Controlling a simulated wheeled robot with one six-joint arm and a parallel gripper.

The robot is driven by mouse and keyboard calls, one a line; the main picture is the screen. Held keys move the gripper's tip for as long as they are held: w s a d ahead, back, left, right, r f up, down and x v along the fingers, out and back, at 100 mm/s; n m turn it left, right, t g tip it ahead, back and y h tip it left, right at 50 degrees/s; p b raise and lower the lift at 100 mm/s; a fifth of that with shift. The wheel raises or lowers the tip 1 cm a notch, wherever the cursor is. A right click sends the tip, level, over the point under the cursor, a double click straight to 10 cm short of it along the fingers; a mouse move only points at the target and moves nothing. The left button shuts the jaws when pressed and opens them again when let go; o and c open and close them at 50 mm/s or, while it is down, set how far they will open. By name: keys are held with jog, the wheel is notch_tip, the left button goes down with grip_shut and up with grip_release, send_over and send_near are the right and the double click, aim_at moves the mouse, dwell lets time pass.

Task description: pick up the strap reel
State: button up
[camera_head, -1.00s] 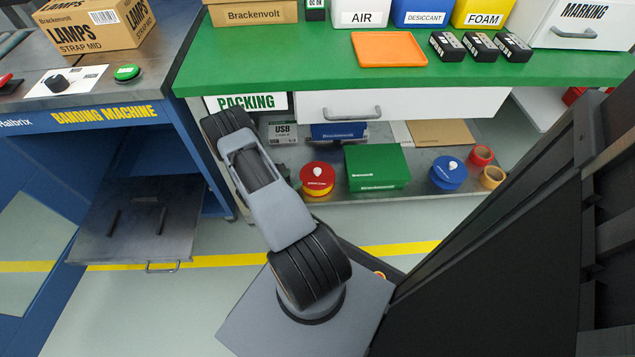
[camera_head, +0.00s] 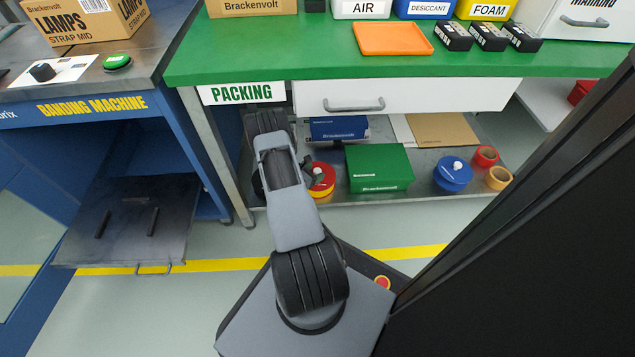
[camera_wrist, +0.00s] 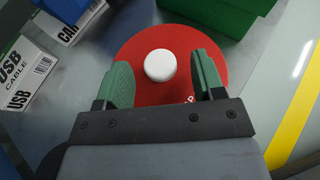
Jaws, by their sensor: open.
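A red reel with a yellow lower part (camera_head: 325,180) sits on the lower shelf of the packing bench, partly hidden by my arm in the head view. In the wrist view its red round top (camera_wrist: 145,50) carries a white knob (camera_wrist: 160,65). My gripper (camera_wrist: 161,60) is open above the reel, with one green finger on each side of the knob. Both fingers look apart from the knob. A blue reel with a white knob (camera_head: 453,174) stands farther right on the same shelf. I see no readable label telling which is the strap reel.
A green box (camera_head: 379,168) stands just right of the red reel. USB cable boxes (camera_wrist: 25,72) lie to its left in the wrist view. Red tape (camera_head: 485,156) and tan tape (camera_head: 498,178) lie at the shelf's right. The green benchtop (camera_head: 290,50) and white drawer (camera_head: 420,95) are above.

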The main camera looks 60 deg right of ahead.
jog(key=shift+x, duration=1.15)
jog(key=shift+w, duration=0.1)
grip_shut()
